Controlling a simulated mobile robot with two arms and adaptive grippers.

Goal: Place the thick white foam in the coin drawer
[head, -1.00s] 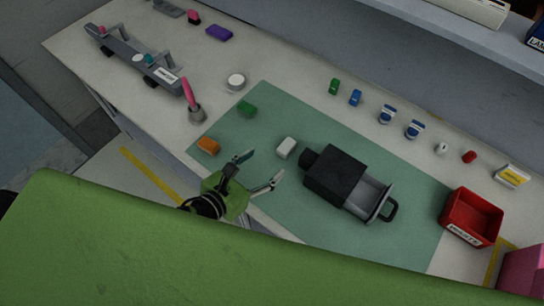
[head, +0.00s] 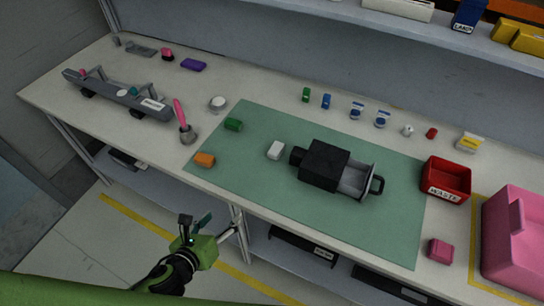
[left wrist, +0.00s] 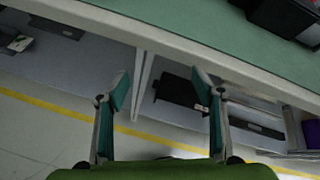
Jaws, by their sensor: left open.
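A small white block (head: 276,150), which looks like the thick white foam, lies on the green mat (head: 250,185). It is just left of a black box module (head: 325,163). The module's grey coin drawer (head: 355,180), with a black handle, is pulled open to the right and looks empty. My left gripper (head: 214,228) is open and empty, in front of the table's front edge and apart from the block. The left wrist view shows its two fingers (left wrist: 161,90) spread, with the table edge beyond. My right gripper is not in view.
A green block (head: 233,124) and an orange block (head: 204,160) lie near the mat's left side. A red waste bin (head: 446,180) and a pink bin (head: 515,240) stand at the right. Several small items line the back. The mat's front is clear.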

